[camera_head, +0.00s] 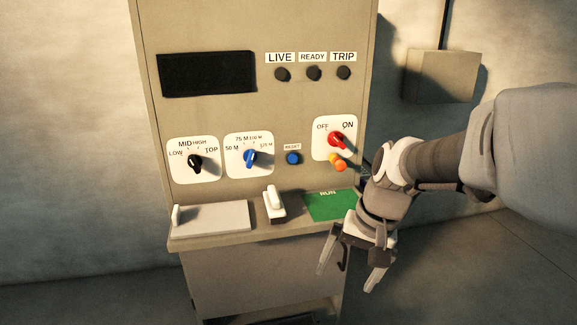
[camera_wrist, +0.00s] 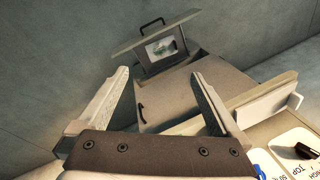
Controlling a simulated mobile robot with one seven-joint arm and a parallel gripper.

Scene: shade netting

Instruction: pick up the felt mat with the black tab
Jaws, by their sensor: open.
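No felt mat with a black tab can be made out for certain in either view. In the wrist view, a pale sheet with a greenish patch (camera_wrist: 163,48) shows inside a dark-framed opening at the base of the cabinet; I cannot tell what it is. My gripper (camera_head: 346,280) is open and empty, pointing down in front of the cabinet ledge's right end. Its two spread fingers also show in the wrist view (camera_wrist: 161,73), with the cabinet's lower front beyond them.
A beige cabinet (camera_head: 218,115) carries a black display, lamps and knobs. Its ledge holds a grey plate (camera_head: 213,216), a white lever (camera_head: 273,203) and a green RUN panel (camera_head: 328,206). The wrist view shows a black handle (camera_wrist: 141,112) on the lower front. Floor to the right is clear.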

